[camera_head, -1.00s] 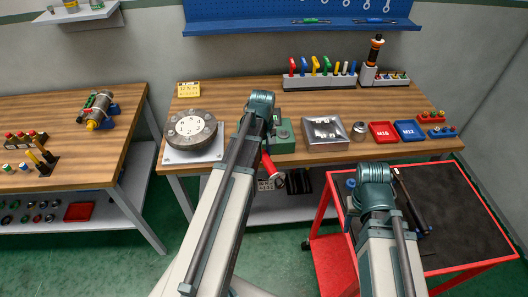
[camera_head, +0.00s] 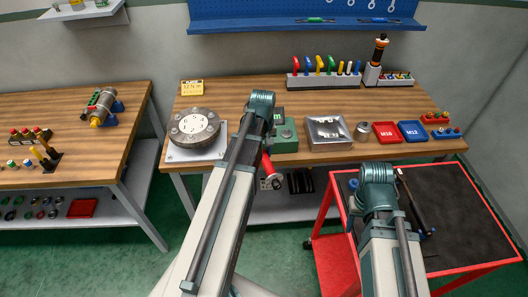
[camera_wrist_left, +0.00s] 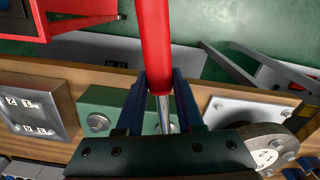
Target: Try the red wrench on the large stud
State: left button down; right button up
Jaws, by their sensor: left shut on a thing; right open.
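My left gripper (camera_wrist_left: 162,105) is shut on the red wrench. In the left wrist view the red handle (camera_wrist_left: 155,45) runs up from the fingers and a silver shaft shows between them. In the head view the wrench's red handle (camera_head: 267,166) shows beside my left wrist, near the workbench's front edge; my arm hides the fingers. The green block (camera_head: 286,134), with bolt heads (camera_wrist_left: 97,122), lies just behind. I cannot tell which stud is the large one. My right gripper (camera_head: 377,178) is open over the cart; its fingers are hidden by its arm.
A round grey flange (camera_head: 178,134) on a plate stands left of my left wrist. A metal box (camera_head: 326,144), a red M16 tray (camera_head: 386,132) and a blue M12 tray (camera_head: 412,130) are to the right. A red cart (camera_head: 470,266) stands in front; a long dark tool lies on it.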

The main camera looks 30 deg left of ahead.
pick_arm(q)
jog(key=shift+s+a+m, duration=0.5)
jog(key=shift+m, duration=0.1)
dwell(0.7)
jog(key=shift+w, duration=0.1)
jog(key=shift+w+d+n, duration=0.75)
jog(key=shift+d+n, duration=0.05)
jog(key=shift+n, duration=0.1)
jog(key=shift+r, duration=0.1)
jog(key=shift+r+p, duration=2.45)
jog(key=shift+p, duration=0.1)
jog(key=shift+d+f, duration=0.1)
jog(key=shift+f, duration=0.05)
